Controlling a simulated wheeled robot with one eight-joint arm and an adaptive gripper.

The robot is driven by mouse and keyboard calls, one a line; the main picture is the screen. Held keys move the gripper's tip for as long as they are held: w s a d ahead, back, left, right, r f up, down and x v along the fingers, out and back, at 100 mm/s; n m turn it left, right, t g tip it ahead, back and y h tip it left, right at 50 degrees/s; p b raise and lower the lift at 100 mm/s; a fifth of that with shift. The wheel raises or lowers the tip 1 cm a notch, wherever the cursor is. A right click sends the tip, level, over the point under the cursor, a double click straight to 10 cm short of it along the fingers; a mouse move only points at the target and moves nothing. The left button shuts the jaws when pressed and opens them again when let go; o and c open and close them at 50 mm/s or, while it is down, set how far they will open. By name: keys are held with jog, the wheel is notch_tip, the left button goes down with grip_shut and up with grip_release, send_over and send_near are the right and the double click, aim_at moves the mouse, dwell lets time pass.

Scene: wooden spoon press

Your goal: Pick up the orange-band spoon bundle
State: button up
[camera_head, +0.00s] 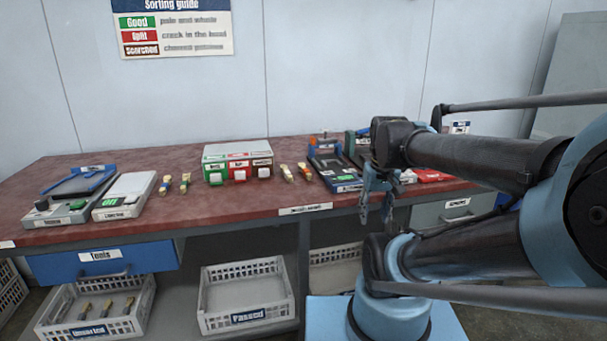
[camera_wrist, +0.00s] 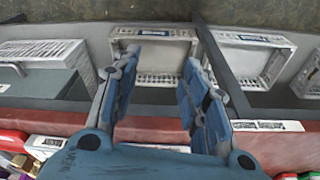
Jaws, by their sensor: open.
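Several small spoon bundles lie on the red-brown workbench (camera_head: 120,238). The one that looks orange-banded (camera_head: 305,172) lies right of the button box, beside a yellowish bundle (camera_head: 287,173). Two more bundles (camera_head: 165,185) (camera_head: 186,182) lie further left; band colours are hard to tell at this size. My gripper (camera_head: 376,216) hangs near the bench's front edge, right of the orange-looking bundle and apart from it. In the wrist view my gripper (camera_wrist: 160,62) is open and empty, with crates beyond its fingers. No bundle can be made out clearly there.
A scale-like device (camera_head: 125,195) and a blue-framed tray (camera_head: 80,180) are at left; dark fixtures (camera_head: 335,172) stand near my gripper. Crates (camera_head: 245,300) sit below the bench.

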jog(key=w+a+r+n+g, duration=0.1)
jog(key=w+a+r, duration=0.6)
jog(key=w+r, duration=0.3)
jog(key=w+a+r+n+g, duration=0.1)
jog(key=w+a+r, duration=0.6)
jog(key=w, duration=0.5)
jog(key=n, duration=0.1)
send_over(305, 168)
jog(key=f, duration=0.9)
jog(key=shift+a+f, duration=0.25)
jog(key=shift+s+d+f, duration=0.1)
jog(key=shift+f, duration=1.35)
jog(key=shift+d+f, duration=0.1)
jog(key=shift+f, duration=1.35)
jog(key=shift+c, duration=0.2)
jog(key=c, duration=0.9)
